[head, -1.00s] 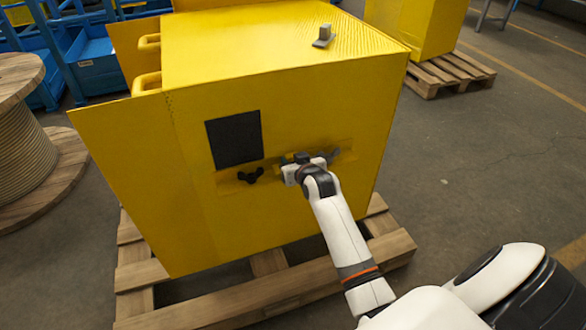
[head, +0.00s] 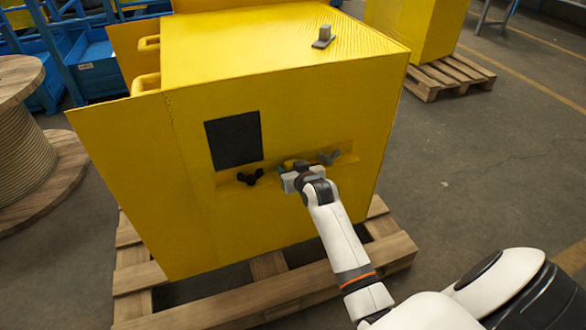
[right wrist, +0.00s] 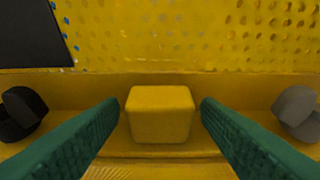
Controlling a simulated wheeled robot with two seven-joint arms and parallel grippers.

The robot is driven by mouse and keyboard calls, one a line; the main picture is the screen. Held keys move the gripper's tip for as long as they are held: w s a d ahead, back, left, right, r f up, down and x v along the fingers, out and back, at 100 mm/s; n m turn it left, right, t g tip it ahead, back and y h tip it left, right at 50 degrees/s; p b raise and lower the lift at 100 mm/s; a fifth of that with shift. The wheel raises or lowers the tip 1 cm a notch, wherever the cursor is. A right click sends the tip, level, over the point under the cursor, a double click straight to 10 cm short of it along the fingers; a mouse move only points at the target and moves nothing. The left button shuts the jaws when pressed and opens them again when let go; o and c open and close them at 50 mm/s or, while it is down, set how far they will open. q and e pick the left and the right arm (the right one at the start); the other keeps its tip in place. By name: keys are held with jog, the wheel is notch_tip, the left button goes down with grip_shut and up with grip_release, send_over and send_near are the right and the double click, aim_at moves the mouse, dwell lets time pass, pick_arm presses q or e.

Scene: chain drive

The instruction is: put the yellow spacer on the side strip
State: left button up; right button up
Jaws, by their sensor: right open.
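The yellow spacer (right wrist: 160,114) is a small block with rounded edges. In the right wrist view it sits on the side strip (right wrist: 75,92), a yellow ledge on the cabinet's side. My right gripper (right wrist: 160,106) is open, with one green finger on each side of the spacer and a gap visible on both sides. In the head view the right gripper (head: 297,179) is at the side strip (head: 228,186) and hides most of the spacer. My left gripper is not in view.
On the strip, a black knob (head: 250,177) is left of the gripper and a grey knob (head: 328,157) is right of it. A black panel (head: 233,139) is above. The yellow cabinet (head: 190,215) stands on a wooden pallet (head: 268,264). A grey part (head: 322,42) is on top.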

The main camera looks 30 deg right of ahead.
jog(key=shift+r, duration=0.1)
jog(key=shift+s+r, duration=0.1)
jog(key=shift+s, duration=0.1)
jog(key=p+v, duration=0.3)
jog(key=v, duration=0.8)
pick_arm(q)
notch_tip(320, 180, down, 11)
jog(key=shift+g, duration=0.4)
pick_arm(e)
jog(key=s+a+f+n+g+y, duration=0.1)
jog(key=s+a+f+g, duration=0.4)
jog(key=s+f, duration=0.7)
jog(key=s+a+f+n+g+y, duration=0.2)
jog(key=s+a+f+g, duration=0.3)
jog(key=s+a+f, duration=0.5)
notch_tip(320, 180, down, 2)
jog(key=shift+s+f+n, duration=0.2)
jog(key=shift+s+n, duration=0.7)
jog(key=shift+s, duration=0.15)
pick_arm(q)
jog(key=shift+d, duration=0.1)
jog(key=shift+p, duration=0.3)
